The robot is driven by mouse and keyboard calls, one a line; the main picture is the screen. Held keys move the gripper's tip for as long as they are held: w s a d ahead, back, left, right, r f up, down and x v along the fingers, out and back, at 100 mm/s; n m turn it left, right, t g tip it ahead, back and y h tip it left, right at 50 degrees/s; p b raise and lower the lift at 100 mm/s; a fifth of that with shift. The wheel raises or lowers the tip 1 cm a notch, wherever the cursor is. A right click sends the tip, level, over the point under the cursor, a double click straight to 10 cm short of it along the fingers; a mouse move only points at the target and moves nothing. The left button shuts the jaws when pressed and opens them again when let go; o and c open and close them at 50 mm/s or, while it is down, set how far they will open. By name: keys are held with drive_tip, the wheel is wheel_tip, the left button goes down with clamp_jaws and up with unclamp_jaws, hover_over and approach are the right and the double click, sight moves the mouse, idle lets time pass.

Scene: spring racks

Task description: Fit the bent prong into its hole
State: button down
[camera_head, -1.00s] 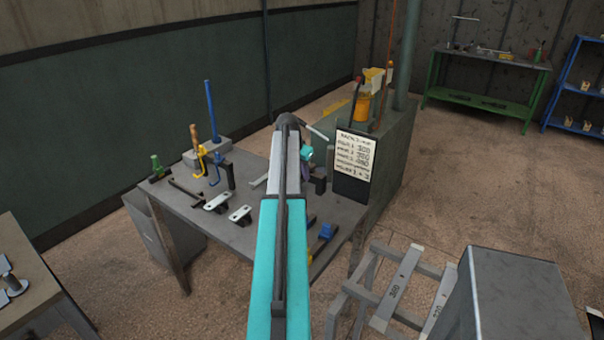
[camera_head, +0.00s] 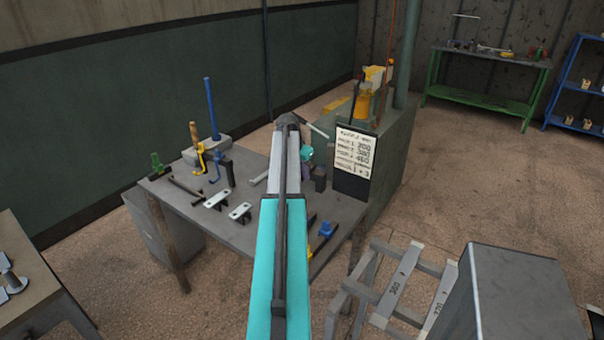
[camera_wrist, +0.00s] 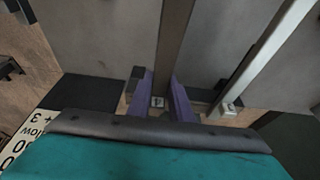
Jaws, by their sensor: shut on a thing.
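My gripper (camera_wrist: 159,98) shows in the wrist view as two purple fingers shut on a dark grey-brown bar (camera_wrist: 174,40). The bar runs up the picture from between the fingers. A second, lighter bar (camera_wrist: 262,55) slants upward to its right, outside the fingers; I cannot tell whether the two are joined. In the head view my arm hides most of the gripper, and a pale rod (camera_head: 317,131) sticks out past its end. I cannot make out which part is the bent prong, and its hole is not clearly visible.
The grey workbench (camera_head: 260,225) holds hooks, a blue post (camera_head: 211,110), two pale plates (camera_head: 217,200) and a blue-and-black tool (camera_head: 325,230). A sign board (camera_head: 355,160) stands at its right end. A rack of numbered bars (camera_head: 400,280) stands at front right.

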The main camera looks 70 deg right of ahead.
drive_tip(key=shift+f, duration=0.25)
drive_tip(key=c, duration=1.5)
unclamp_jaws()
drive_tip(key=shift+a+r, duration=0.1)
drive_tip(key=shift+b+v, duration=1.55)
drive_tip(key=shift+v, duration=5.25)
